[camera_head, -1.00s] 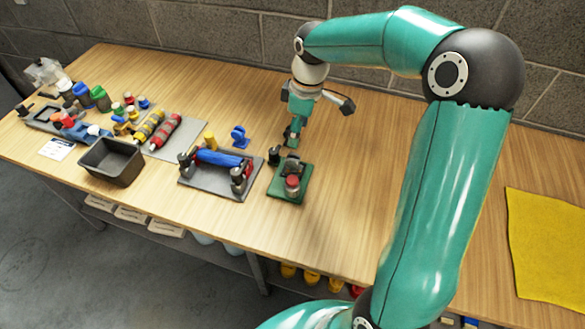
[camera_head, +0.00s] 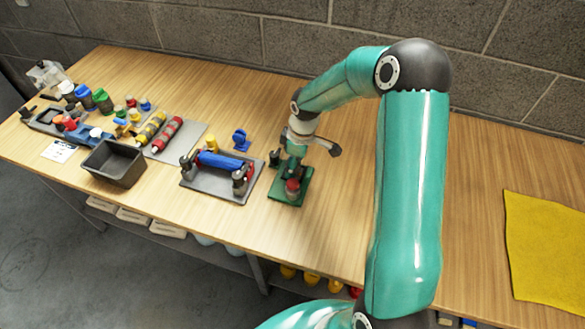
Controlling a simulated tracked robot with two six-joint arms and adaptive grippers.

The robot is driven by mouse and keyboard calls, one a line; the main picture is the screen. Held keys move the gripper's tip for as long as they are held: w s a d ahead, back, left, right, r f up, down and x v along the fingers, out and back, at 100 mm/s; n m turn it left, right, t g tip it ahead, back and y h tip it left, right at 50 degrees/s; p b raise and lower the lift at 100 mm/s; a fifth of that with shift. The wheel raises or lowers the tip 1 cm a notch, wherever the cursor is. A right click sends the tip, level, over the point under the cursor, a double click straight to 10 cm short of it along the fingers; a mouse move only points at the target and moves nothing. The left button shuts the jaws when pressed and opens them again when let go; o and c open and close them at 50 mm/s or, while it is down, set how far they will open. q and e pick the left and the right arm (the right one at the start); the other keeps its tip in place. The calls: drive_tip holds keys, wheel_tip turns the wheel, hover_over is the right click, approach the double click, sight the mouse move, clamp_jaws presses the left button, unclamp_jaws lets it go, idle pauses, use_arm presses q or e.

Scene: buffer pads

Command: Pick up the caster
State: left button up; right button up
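A small blue wheel-like piece (camera_head: 241,139), which looks like the caster, stands on the table behind the grey fixture plate. My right gripper (camera_head: 291,174) points down over the green plate (camera_head: 286,198), to the right of the blue piece and apart from it. A red-topped round part (camera_head: 292,188) sits on the green plate just below or touching the fingertips; I cannot tell which. The fingers are small and partly merge with the green plate, so their opening is unclear. My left gripper is not in view.
A grey plate with a blue roller (camera_head: 221,160) lies left of the green plate. A dark bin (camera_head: 114,162), red and yellow cylinders and several coloured knobs stand further left. A yellow cloth (camera_head: 546,244) lies at the right. The table between is clear.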

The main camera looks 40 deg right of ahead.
drive_tip(key=shift+f, duration=0.15)
clamp_jaws()
drive_tip(key=shift+r, duration=0.2)
